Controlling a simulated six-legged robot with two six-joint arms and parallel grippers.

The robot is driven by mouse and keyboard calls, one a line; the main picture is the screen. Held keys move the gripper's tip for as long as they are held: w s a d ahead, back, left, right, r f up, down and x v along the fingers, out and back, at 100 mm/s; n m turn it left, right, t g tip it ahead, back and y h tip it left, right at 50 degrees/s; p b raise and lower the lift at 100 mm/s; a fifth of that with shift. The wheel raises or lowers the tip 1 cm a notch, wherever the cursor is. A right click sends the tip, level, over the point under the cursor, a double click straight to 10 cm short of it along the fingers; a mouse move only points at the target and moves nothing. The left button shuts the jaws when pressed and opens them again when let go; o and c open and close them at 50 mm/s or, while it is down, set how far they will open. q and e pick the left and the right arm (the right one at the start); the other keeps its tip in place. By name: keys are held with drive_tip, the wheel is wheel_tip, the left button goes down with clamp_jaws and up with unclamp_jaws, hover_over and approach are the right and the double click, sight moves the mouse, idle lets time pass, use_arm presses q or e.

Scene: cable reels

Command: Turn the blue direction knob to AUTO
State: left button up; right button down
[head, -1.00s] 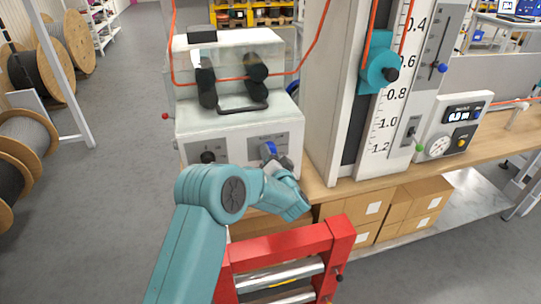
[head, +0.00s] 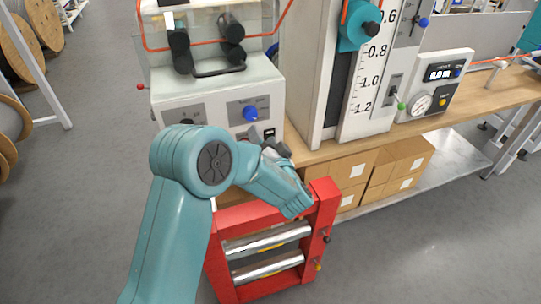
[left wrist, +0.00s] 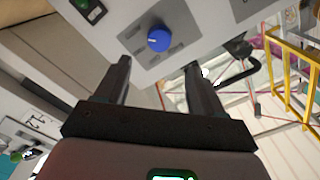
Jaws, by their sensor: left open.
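The blue direction knob (head: 250,113) is on a grey panel on the front of the white machine (head: 215,88). In the left wrist view the knob (left wrist: 159,40) is ahead of my left gripper (left wrist: 157,72), roughly between the lines of its two fingers. A pale pointer mark shows on its face, but the panel labels are too small to read. My left gripper (head: 275,150) is open and empty, just below and right of the knob in the head view, with a gap between them. My right gripper is in neither view.
A dark knob (head: 186,124) is left of the blue one on the same machine front. A red frame with metal rollers (head: 268,240) stands below my left arm. A tall scale column (head: 365,98) and a dial box (head: 435,85) are to the right.

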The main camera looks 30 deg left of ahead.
use_arm(q)
drive_tip(key=v, duration=0.6)
drive_tip(key=shift+b, duration=0.35)
drive_tip(key=s+d+f+g+h, duration=0.1)
drive_tip(key=s+d+f+h, duration=0.2)
drive_tip(key=f, duration=0.4)
drive_tip(key=d+f+m+g+h, duration=0.1)
drive_tip(key=d+f+h, duration=0.2)
drive_tip(key=f+h, duration=0.35)
drive_tip(key=s+d+f+h, duration=0.2)
drive_tip(key=f, duration=0.7)
drive_tip(key=s+d+f+n+g+h, duration=0.1)
drive_tip(key=s+d+f+g+h, duration=0.2)
drive_tip(key=s, duration=0.7)
drive_tip(key=s+d+f+n+g+h, duration=0.1)
drive_tip(key=s+d+f+g+h, duration=0.2)
drive_tip(key=s, duration=0.8)
wheel_tip(320, 180, down, 3)
drive_tip(key=d+g, duration=0.2)
drive_tip(key=g, duration=0.1)
drive_tip(key=shift+f, duration=0.2)
drive_tip(key=shift+s, duration=0.1)
